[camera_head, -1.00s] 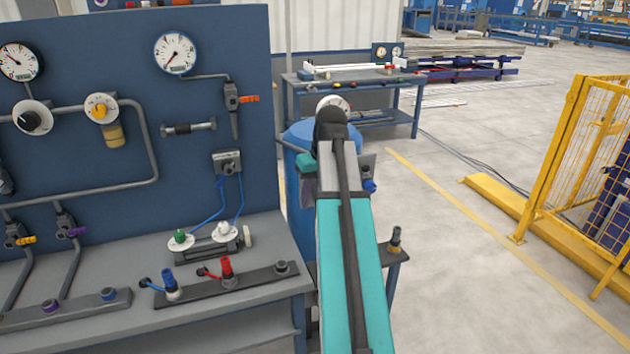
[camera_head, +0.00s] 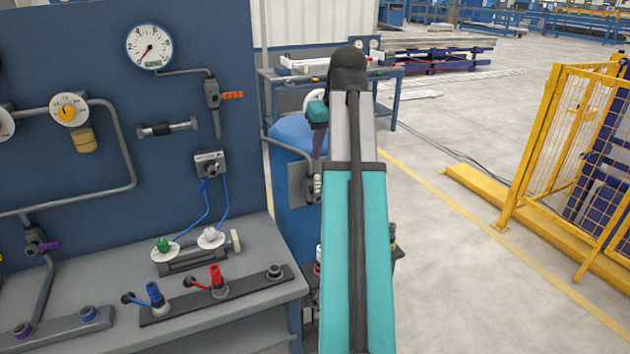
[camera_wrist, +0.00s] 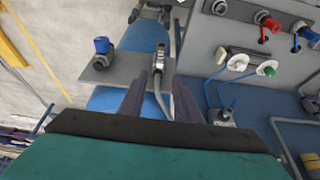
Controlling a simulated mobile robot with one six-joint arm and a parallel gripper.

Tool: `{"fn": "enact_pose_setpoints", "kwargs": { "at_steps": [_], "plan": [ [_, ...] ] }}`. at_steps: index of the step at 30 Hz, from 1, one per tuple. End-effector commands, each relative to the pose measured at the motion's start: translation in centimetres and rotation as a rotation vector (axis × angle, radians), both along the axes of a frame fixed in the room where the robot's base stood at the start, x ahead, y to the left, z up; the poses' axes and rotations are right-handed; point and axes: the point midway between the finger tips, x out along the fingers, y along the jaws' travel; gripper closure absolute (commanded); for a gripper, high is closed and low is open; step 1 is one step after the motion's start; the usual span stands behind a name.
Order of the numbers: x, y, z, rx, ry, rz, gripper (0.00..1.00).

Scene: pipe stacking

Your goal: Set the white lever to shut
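I cannot make out a white lever in either view; my arm hides part of the stand beside the bench. In the wrist view, my gripper (camera_wrist: 160,98) shows two dark purple-grey fingers, spread apart with nothing between them. Beyond them is a grey metal fitting (camera_wrist: 161,58) with a hose, on a pipe by a blue tank (camera_wrist: 147,33). A blue-capped fitting (camera_wrist: 102,45) stands on a grey plate to its left. In the head view, my arm mostly hides the gripper, in front of the blue tank (camera_head: 292,140).
The blue panel (camera_head: 100,160) carries gauges, pipes and an orange lever (camera_head: 232,95). On the bench (camera_head: 240,303) are a red lever (camera_head: 195,282), a blue lever (camera_head: 130,298) and white-based plugs. Open floor and a yellow fence (camera_head: 560,150) lie to the right.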

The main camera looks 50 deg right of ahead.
Motion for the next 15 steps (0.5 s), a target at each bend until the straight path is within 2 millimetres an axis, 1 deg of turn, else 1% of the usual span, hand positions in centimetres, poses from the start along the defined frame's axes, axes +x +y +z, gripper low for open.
{"fn": "enact_pose_setpoints", "kwargs": {
  "at_steps": [8,15],
  "plan": [
    [0.4,-0.1,-0.9,0.001,0.0,0.001,0.7],
    [1.2,-0.3,-3.0,0.001,0.001,0.002,0.7]
  ]
}}
